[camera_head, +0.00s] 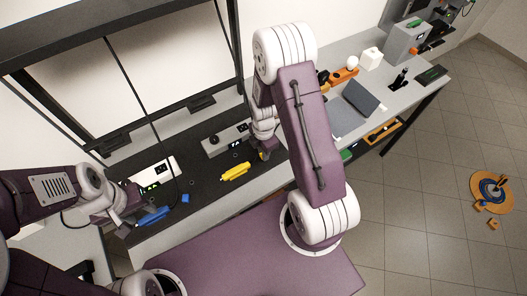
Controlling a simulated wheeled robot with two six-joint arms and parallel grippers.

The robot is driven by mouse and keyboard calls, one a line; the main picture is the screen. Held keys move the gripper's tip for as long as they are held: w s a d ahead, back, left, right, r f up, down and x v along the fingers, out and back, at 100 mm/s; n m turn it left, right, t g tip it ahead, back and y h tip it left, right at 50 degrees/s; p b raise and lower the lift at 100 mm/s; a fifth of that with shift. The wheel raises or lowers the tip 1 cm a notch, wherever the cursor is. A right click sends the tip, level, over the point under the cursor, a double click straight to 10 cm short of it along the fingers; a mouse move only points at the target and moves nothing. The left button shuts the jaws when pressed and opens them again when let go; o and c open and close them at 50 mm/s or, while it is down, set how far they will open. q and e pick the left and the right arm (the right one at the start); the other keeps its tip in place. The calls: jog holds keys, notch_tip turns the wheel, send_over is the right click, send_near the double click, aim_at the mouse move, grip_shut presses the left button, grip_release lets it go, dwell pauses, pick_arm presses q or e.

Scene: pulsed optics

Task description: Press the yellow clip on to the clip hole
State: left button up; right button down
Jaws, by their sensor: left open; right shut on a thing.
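The yellow clip (236,172) is a long yellow piece over the dark work surface, near the middle of the bench. My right gripper (260,157) is at its right end and is shut on it, though the fingertips are partly hidden by the arm. I cannot tell whether the clip touches the surface. My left gripper (131,221) is open at the left side of the bench, close to a blue elongated piece (153,215). I cannot make out the clip hole for certain.
A small blue block (185,198) lies between the blue piece and the yellow clip. A white instrument box (154,175) and a grey one (226,140) stand behind. A grey folded panel (357,103) stands on the right.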

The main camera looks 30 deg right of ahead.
jog(key=shift+f, duration=0.4)
jog(key=c, duration=1.2)
grip_release()
jog(key=shift+c, duration=0.2)
jog(key=shift+r, duration=0.1)
jog(key=shift+w+r+b, duration=0.1)
jog(key=shift+r+b, duration=0.2)
jog(key=shift+r, duration=0.05)
notch_tip(320, 180, up, 8)
jog(key=shift+r+b, duration=0.15)
jog(key=shift+b, duration=0.55)
notch_tip(320, 180, up, 4)
jog(key=p, duration=0.4)
